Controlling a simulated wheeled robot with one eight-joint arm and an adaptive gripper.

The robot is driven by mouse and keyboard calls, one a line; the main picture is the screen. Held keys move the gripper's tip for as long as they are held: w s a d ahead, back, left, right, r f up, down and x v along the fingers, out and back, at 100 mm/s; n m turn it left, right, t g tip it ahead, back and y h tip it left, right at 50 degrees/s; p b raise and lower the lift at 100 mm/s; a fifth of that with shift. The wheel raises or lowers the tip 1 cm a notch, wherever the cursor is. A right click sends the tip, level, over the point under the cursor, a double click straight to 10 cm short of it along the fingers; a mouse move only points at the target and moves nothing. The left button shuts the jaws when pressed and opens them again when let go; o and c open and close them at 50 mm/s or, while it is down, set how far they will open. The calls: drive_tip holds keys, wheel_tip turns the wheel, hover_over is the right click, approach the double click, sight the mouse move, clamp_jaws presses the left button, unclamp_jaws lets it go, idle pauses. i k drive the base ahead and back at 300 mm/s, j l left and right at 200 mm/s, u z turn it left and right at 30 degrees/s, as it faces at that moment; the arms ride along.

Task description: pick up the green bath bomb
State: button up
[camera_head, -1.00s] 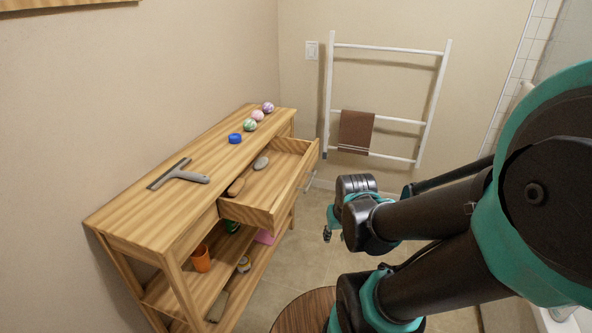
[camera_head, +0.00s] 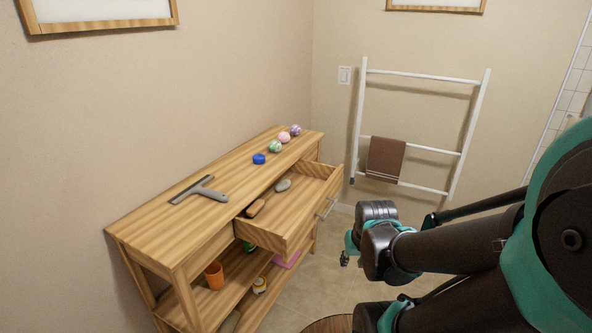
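The green bath bomb (camera_head: 275,146) is a small green-and-white ball on the wooden console top, near its far end. A pink ball (camera_head: 284,137) and a purple striped ball (camera_head: 295,130) stand in a row behind it. My gripper (camera_head: 345,260) is small in view, low and to the right of the console, beyond the open drawer and well apart from the bath bomb. Its fingers are too small and partly hidden, so its opening is unclear.
A blue round item (camera_head: 259,159) and a grey squeegee (camera_head: 201,191) lie on the console top (camera_head: 150,222). The open drawer (camera_head: 285,232) juts out, holding a brush and a grey stone-like item. An orange cup (camera_head: 214,275) stands on the shelf below. A white towel ladder (camera_head: 474,135) leans at the back.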

sight(275, 146)
drive_tip(key=i+l+z, duration=0.3)
drive_tip(key=i+z, duration=0.2)
drive_tip(key=i+l+z, duration=0.15)
drive_tip(key=i+z, duration=0.35)
drive_tip(key=i, duration=0.75)
drive_tip(key=l, duration=0.1)
